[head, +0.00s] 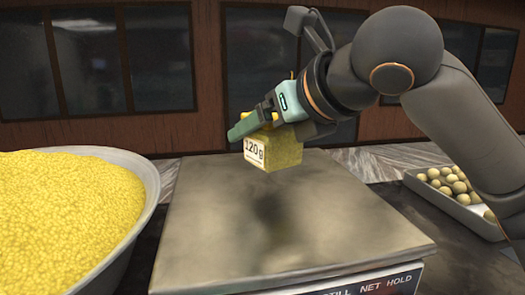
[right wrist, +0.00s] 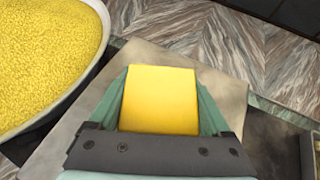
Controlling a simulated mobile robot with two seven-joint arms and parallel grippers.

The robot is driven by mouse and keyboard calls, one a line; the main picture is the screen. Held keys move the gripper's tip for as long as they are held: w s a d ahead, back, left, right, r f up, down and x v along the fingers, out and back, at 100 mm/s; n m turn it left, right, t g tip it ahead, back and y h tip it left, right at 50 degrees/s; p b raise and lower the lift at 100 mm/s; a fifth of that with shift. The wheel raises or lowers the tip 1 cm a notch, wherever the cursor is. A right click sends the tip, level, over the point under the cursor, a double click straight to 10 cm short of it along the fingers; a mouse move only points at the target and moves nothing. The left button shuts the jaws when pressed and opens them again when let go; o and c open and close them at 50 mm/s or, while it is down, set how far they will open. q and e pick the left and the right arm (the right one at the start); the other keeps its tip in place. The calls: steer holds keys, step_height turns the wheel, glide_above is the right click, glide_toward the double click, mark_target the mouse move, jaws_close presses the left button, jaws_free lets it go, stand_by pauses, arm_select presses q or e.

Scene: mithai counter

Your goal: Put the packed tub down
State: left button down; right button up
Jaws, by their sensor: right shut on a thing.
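The packed tub (head: 284,152) is a small yellow block-like tub with a white label reading "120g". My right gripper (head: 262,122) is shut on it and holds it above the scale's metal plate (head: 340,228). A dark shadow lies on the plate below the tub, so it looks clear of the plate. In the right wrist view the yellow top of the tub (right wrist: 160,98) sits between the two green fingers. My left gripper is not in view.
A wide bowl (head: 150,180) heaped with yellow grains stands left of the scale. A tray (head: 462,214) of round pale sweets is at the right, partly behind my arm. The scale plate is bare. Marbled counter (right wrist: 230,50) lies behind it.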

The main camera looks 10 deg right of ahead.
mark_target(290, 140)
steer(key=shift+w+f, duration=0.25)
steer(key=shift+f, duration=0.1)
steer(key=shift+w+f, duration=0.1)
steer(key=shift+f, duration=1.5)
steer(key=shift+f, duration=0.15)
steer(key=o, duration=1.4)
steer(key=shift+s+d+r, duration=0.15)
steer(key=shift+s+r, duration=0.15)
steer(key=shift+r, duration=0.05)
steer(key=b+v, duration=0.1)
steer(key=v, duration=1)
steer(key=shift+s, duration=0.2)
